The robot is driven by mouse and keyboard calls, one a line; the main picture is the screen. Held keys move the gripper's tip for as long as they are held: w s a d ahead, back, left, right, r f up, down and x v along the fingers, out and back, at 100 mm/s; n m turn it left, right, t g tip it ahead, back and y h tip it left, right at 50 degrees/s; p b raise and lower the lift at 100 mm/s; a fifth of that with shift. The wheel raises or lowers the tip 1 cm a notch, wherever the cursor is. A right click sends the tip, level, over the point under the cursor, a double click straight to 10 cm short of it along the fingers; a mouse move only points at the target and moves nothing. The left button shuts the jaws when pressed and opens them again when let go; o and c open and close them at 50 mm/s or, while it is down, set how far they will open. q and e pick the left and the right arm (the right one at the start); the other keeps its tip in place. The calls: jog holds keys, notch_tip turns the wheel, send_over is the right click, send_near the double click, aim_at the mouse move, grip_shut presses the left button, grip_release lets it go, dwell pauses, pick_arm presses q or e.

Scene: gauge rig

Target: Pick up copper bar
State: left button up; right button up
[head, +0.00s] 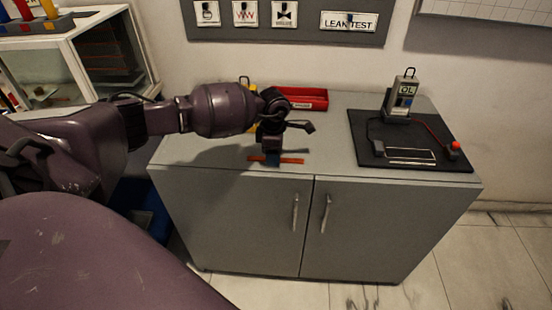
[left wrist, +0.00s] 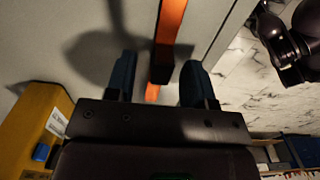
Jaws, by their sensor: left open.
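The copper bar (head: 291,161) is a thin orange bar lying flat near the front edge of the grey cabinet top. In the left wrist view the bar (left wrist: 172,25) runs down from the top edge into the space between my fingers, with a dark patch across part of it. My left gripper (head: 270,156) is over the bar and hides its middle in the head view. In the left wrist view the gripper (left wrist: 158,88) has its two blue fingertips apart, one on each side of the bar. I cannot tell the remaining height. My right gripper is not in view.
On the cabinet top (head: 210,150) a red tray (head: 306,98) stands behind the gripper, and a yellow object (left wrist: 35,125) is close to it. Between bar and mat is clear.

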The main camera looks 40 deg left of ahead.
pick_arm(q)
jog(key=shift+f, duration=0.35)
jog(key=shift+r, duration=0.1)
grip_shut()
jog(key=shift+r, duration=0.1)
notch_tip(320, 180, up, 20)
jog(key=p, duration=0.1)
jog(key=shift+p, duration=0.4)
